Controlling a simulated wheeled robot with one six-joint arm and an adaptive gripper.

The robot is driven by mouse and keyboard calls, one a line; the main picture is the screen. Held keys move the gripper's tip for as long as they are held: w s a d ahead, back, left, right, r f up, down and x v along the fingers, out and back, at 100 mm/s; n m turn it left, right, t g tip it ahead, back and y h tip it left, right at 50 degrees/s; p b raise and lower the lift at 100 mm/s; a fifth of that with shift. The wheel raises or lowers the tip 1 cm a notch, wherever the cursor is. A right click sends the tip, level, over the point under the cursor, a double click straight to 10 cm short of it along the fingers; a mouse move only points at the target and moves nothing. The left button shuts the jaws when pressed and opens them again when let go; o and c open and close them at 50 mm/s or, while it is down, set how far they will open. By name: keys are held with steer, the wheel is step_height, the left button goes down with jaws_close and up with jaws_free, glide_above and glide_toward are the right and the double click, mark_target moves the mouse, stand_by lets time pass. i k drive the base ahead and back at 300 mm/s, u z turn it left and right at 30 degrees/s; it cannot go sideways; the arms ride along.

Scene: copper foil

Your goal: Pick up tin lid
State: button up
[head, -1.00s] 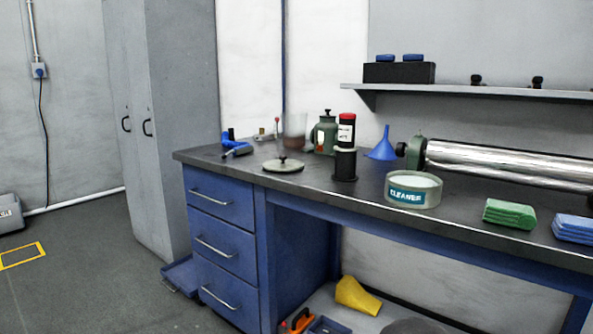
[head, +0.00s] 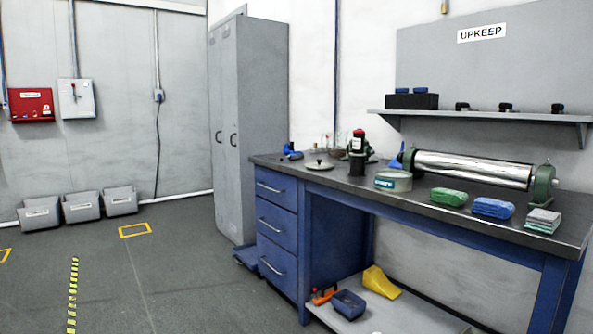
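The tin lid (head: 319,165), a flat pale disc with a small dark knob on top, lies on the dark top of the blue workbench (head: 427,205). It is near the bench's left end, above the drawers. My gripper does not show in the head view.
Green (head: 448,197) and blue (head: 493,208) folded cloths lie along the bench front, with a grey pile (head: 543,221) beyond. A steel roller (head: 473,168) lies behind them. A grey locker (head: 248,132) stands left of the bench.

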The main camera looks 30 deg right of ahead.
mark_target(319, 166)
steer(key=u, duration=0.25)
steer(key=i, duration=1.4)
steer(key=z, duration=0.35)
steer(key=i, duration=1.15)
steer(key=z, duration=0.85)
